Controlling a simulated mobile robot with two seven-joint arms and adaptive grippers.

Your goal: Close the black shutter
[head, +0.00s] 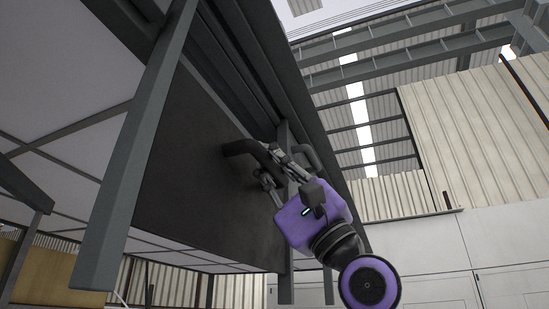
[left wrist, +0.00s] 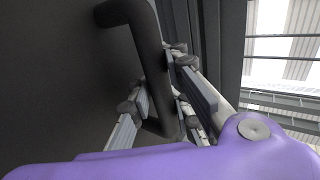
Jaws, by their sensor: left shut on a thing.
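The black shutter (head: 200,165) is a large dark flat panel seen from below at a steep angle in the head view. It fills the left of the left wrist view (left wrist: 60,80). A thick black curved handle (head: 243,147) stands out from its face. My left gripper (head: 272,160), with a purple body, is at this handle. In the left wrist view the handle (left wrist: 146,45) runs down between the two fingers (left wrist: 168,92), which are shut on it. The fingers partly hide the handle's lower end. My right gripper is not in view.
A grey metal post (head: 140,150) crosses in front of the panel on the left. Dark frame rails (head: 245,60) run along the panel's right edge. A second dark curved bar (head: 310,156) shows just beyond the gripper. Corrugated walls (head: 465,130) stand farther back.

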